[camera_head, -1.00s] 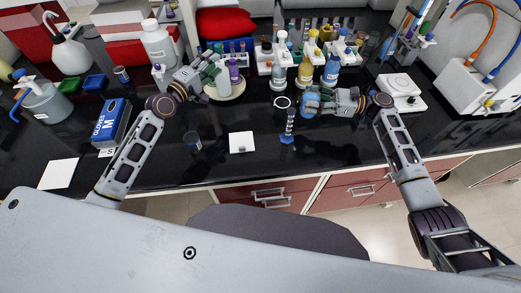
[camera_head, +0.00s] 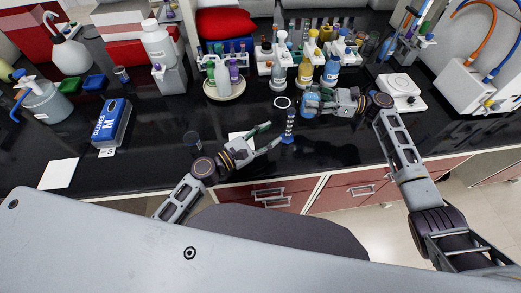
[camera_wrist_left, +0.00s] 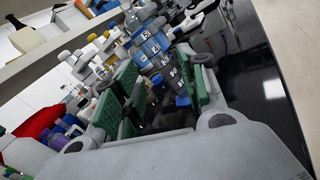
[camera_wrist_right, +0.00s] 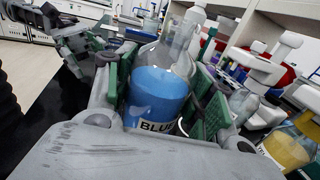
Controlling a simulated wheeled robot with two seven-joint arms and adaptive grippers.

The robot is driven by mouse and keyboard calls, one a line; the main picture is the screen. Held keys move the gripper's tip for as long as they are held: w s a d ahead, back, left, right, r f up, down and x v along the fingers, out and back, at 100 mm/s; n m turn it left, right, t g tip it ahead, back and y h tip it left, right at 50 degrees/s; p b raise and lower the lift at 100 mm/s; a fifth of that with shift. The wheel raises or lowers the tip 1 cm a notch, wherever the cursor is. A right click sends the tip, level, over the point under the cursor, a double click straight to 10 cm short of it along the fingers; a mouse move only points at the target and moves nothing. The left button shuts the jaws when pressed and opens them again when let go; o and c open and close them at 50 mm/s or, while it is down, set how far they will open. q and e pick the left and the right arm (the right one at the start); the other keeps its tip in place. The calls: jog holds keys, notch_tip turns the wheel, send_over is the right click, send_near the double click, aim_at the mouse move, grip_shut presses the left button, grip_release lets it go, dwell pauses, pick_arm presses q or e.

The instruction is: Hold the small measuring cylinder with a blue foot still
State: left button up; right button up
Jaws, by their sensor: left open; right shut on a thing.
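The small measuring cylinder (camera_head: 290,124) stands upright on the black bench, its blue foot (camera_head: 287,140) on the bench top. My left gripper (camera_head: 272,135) is open and low over the bench, just left of the cylinder, with its fingers pointing at it. In the left wrist view the cylinder (camera_wrist_left: 168,74) shows ahead, in the gap between the green finger pads; I cannot tell whether they touch it. My right gripper (camera_head: 318,101) is shut on a bottle with blue liquid (camera_wrist_right: 155,92), behind and right of the cylinder. The bottle is partly hidden by the fingers in the head view.
A white ring (camera_head: 282,102) lies behind the cylinder. Racks and bottles, including a yellow one (camera_head: 305,72), stand behind. The bench front is clear right of the cylinder.

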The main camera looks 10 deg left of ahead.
aim_at(286, 131)
pick_arm(q)
jog(key=n, duration=0.1)
jog(key=s+f+n, duration=0.1)
jog(key=s+a+f+n+y, duration=0.1)
jog(key=shift+s+f+n+t, duration=0.2)
jog(key=shift+f+n+t, duration=0.1)
jog(key=shift+t, duration=0.1)
jog(key=shift+s+a+f+n+y, duration=0.4)
jog(key=shift+s+f+n+y, duration=0.2)
jog(key=shift+n, duration=0.3)
jog(key=shift+w+d, duration=0.15)
jog(key=shift+w, duration=0.05)
jog(key=shift+x, duration=5.75)
jog(key=shift+r, duration=0.15)
grip_shut()
